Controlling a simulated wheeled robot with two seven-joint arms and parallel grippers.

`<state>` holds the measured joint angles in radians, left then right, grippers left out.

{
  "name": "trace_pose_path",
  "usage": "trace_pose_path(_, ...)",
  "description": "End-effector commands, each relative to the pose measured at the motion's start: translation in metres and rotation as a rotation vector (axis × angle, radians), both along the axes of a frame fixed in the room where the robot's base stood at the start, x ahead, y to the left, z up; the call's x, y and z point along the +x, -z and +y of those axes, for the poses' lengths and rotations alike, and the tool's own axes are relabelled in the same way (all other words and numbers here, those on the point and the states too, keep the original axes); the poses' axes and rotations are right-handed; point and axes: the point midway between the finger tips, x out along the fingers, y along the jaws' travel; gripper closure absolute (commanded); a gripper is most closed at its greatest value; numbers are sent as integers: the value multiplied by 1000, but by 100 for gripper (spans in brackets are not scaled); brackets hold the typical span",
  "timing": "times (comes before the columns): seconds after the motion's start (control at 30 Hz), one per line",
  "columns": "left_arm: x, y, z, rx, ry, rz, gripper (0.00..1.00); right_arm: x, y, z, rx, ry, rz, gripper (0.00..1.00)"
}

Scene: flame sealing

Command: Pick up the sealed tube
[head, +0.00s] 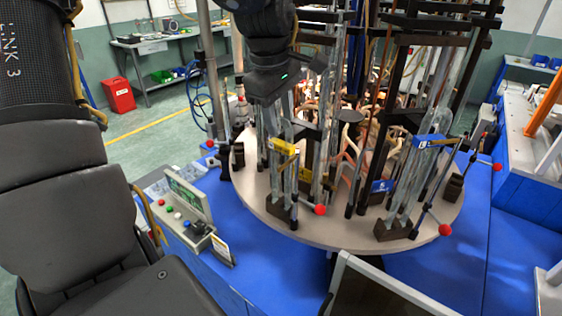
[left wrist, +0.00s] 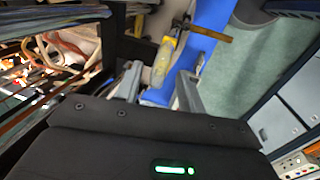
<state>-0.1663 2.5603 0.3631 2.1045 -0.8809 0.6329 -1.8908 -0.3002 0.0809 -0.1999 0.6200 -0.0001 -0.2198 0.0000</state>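A round pale carousel (head: 330,228) carries several upright clear glass tubes in dark stands. One tube (head: 287,180) stands at its front left beside a yellow clamp (head: 284,147). Another tube (head: 437,118) leans at the right by a blue clamp (head: 430,140). I cannot tell which tube is sealed. My left gripper (head: 287,125) points down just above the yellow clamp at the front-left tube. In the left wrist view its two fingers (left wrist: 160,82) are apart, with the yellow-marked clamp (left wrist: 166,50) beyond the gap. No tube is clearly held. My right gripper is not in view.
Dark posts and orange glowing burners with hoses (head: 350,135) crowd the carousel's middle. Red-knobbed rods (head: 320,210) stick out at its front edge. A control box (head: 185,210) sits left on the blue table (head: 255,265). The blue table is clear at the right.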

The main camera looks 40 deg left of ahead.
Motion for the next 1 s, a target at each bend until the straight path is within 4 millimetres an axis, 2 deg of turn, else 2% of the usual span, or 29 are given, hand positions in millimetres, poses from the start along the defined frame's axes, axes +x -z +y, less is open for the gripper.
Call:
trace_pose_path(0.17,3,17,0,0,-1,1,61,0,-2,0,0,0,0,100)
trace_pose_path(0.4,4,18,0,-1,-1,-1,61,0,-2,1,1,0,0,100)
trace_pose_path(0.7,4,18,1,-1,-1,-1,99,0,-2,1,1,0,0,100)
trace_pose_path(1.0,4,18,1,-1,-1,-1,100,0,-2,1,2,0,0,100)
